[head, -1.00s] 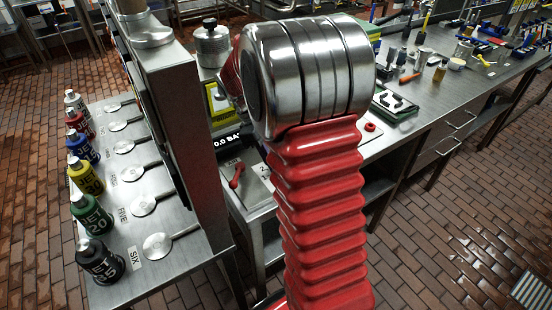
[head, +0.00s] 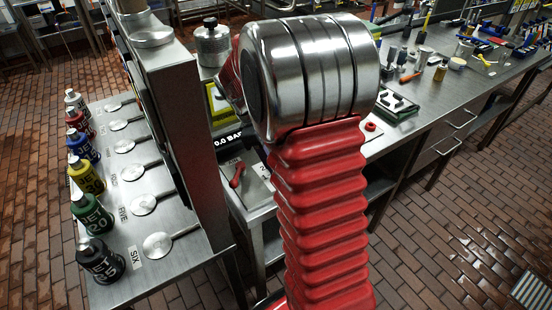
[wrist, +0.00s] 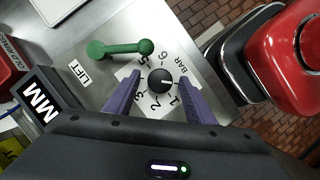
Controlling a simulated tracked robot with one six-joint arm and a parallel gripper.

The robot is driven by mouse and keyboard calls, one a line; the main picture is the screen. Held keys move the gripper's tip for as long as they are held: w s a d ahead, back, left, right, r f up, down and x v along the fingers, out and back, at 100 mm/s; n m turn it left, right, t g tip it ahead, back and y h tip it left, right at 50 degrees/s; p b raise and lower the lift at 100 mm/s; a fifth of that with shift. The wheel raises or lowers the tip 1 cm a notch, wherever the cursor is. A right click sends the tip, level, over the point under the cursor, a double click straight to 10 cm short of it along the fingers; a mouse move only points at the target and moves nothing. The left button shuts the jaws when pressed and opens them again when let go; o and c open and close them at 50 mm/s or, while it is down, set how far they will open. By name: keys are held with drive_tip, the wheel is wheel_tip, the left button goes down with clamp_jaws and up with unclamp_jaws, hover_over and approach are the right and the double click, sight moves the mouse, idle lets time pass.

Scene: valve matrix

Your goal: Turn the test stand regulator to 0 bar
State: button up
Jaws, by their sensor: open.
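The regulator is a round black knob (wrist: 160,80) with a white pointer mark, on a steel panel in the wrist view. Numbers and the word BAR ring it. The mark points right, between BAR and the 1, toward the right finger; any 0 there is hidden. My gripper (wrist: 159,77) is open, with its purple fingers on either side of the knob. I cannot tell whether they touch it. In the head view my red arm hides the knob and gripper.
A green lever (wrist: 120,48) marked LIFT lies just beyond the knob. A red lever (head: 237,175) is on the stand in the head view. A tall steel column (head: 185,120) stands close left, with several bottles beyond. A bench with tools (head: 430,90) is at right.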

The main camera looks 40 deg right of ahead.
drive_tip(key=v, duration=1.3)
drive_tip(key=shift+r, duration=0.35)
drive_tip(key=shift+a, duration=0.1)
